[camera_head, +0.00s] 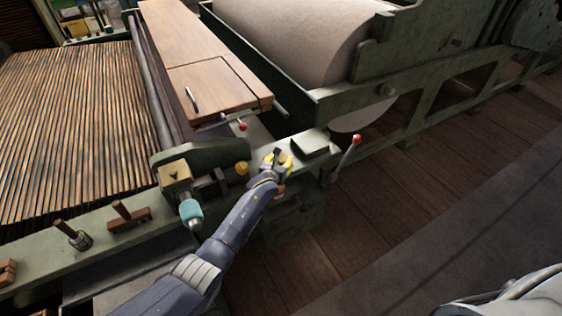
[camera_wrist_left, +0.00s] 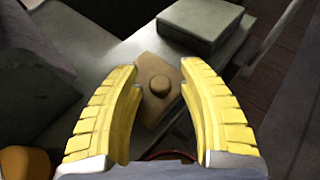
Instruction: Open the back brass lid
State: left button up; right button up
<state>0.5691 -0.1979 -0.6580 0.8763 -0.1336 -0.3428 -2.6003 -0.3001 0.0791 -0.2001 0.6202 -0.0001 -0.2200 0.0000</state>
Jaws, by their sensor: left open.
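A small brass lid with a round knob shows in the left wrist view (camera_wrist_left: 160,86), on a green machine frame. It lies beyond my open left gripper (camera_wrist_left: 160,98), and its knob sits between the two yellow fingers in the picture. I cannot tell whether the fingers touch it. In the head view my left gripper (camera_head: 275,160) is over the green frame rail and largely hides the lid there. The lid looks shut. My right gripper is not in view.
A dark green block (camera_head: 310,144) and a red-tipped lever (camera_head: 350,154) stand right of my left gripper. A round brass knob (camera_head: 241,168) and a brass block with a teal handle (camera_head: 175,174) are to its left. A wooden cover (camera_head: 210,88) and a large pale roller (camera_head: 300,40) lie behind.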

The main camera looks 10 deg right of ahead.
pick_arm(q)
grip_shut()
jog(key=shift+w+r, duration=0.1)
jog(key=shift+r, duration=0.1)
dwell(0.3)
jog(key=shift+w+a+r+n+g, duration=0.1)
jog(key=shift+w+r+n+g, duration=0.2)
jog(key=shift+r+g, duration=0.15)
jog(key=shift+w+a+r+n+g, duration=0.15)
jog(key=shift+w+r+n+g, duration=0.35)
jog(key=shift+r+g, duration=0.35)
jog(key=shift+w+a+r+n+g, duration=0.1)
jog(key=shift+w+r+n+g, duration=0.25)
jog(key=shift+g, duration=0.3)
jog(key=shift+w+a+r+n+g, duration=0.1)
jog(key=shift+w+r+n+g, duration=0.25)
jog(key=shift+g, duration=0.3)
jog(key=shift+w+d, duration=0.1)
jog(key=shift+w, duration=0.05)
